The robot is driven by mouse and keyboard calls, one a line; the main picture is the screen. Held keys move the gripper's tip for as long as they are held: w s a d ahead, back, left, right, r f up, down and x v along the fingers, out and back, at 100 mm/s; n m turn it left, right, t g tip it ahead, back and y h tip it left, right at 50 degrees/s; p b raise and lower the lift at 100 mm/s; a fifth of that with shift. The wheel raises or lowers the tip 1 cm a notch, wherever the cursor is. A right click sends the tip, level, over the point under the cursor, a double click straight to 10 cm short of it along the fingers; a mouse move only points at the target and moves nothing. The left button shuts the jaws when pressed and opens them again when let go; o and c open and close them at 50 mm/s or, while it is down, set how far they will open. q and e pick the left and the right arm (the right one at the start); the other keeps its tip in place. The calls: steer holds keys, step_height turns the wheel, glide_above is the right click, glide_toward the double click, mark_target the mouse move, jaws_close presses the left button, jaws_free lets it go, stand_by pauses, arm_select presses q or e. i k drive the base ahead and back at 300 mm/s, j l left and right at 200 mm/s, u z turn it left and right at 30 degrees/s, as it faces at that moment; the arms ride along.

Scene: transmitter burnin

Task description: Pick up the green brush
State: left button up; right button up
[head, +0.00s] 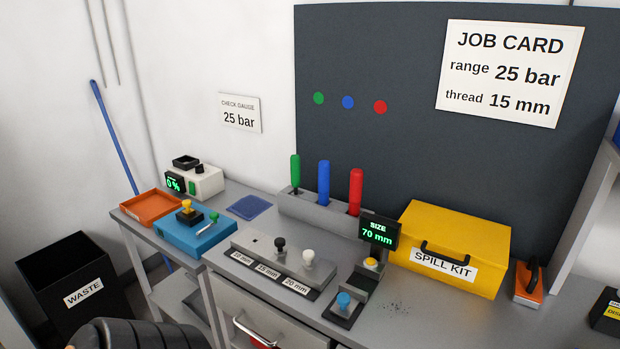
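The green brush (295,172) stands upright in the left slot of a grey rack (335,222) at the back of the bench. Only its green handle shows clearly; its lower end is hidden in the rack. A blue-handled tool (323,181) and a red-handled tool (355,190) stand to its right in the same rack. Neither gripper shows in the head view. A dark ribbed part of my own body shows at the bottom left, well apart from the brush.
In front of the rack is a fitting holder (243,256) with several knobbed pieces. A size display (379,232) and yellow spill kit (462,229) stand right. A blue cloth (249,207), blue box (187,238) and orange tray (150,207) lie left. Dark specks (398,307) dot the bench front.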

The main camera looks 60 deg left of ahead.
mark_target(296, 164)
steer(key=k+j+z, duration=0.15)
steer(key=j, duration=0.15)
steer(key=j+z, duration=0.15)
steer(key=k+j+z, duration=0.1)
steer(key=j, duration=0.3)
steer(key=k+j, duration=0.25)
steer(key=j, duration=0.15)
steer(key=k+j+z, duration=0.1)
steer(key=j, duration=0.35)
steer(key=k+j, duration=0.35)
steer(key=k+j+z, duration=0.1)
steer(key=k+j, duration=0.15)
steer(key=j, duration=0.2)
